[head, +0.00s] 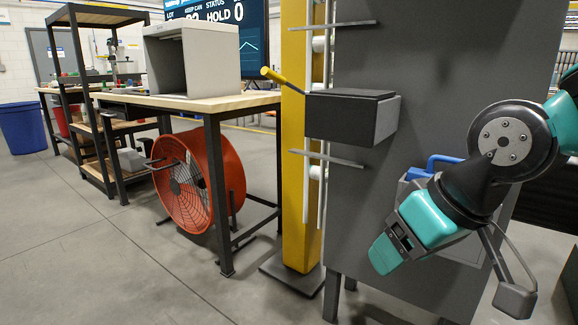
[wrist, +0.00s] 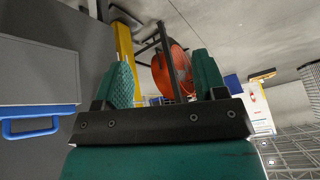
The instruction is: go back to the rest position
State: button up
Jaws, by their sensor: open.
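My gripper (head: 386,254) hangs low at the right of the head view, in front of the dark grey cabinet (head: 440,50), pointing down and to the left. In the wrist view my gripper (wrist: 161,65) shows two teal fingers set wide apart with nothing between them. It is open and empty. No held object shows in either view. The head view shows the gripper from the side, so its finger gap is hidden there.
A yellow post (head: 296,150) and a dark box (head: 350,116) stand left of the gripper. A blue handle (head: 440,163) on the cabinet is partly behind my arm. A workbench (head: 190,101) and an orange fan (head: 190,180) are further left. The front-left floor is clear.

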jog(key=s+f+n+g, duration=0.2)
jog(key=s+f+g, duration=0.15)
jog(key=s, duration=0.85)
notch_tip(320, 180, up, 31)
jog(key=p, duration=3.1)
jog(key=shift+w+d+r+y, duration=0.2)
jog(key=shift+w+y, duration=0.1)
jog(key=shift+w, duration=0.15)
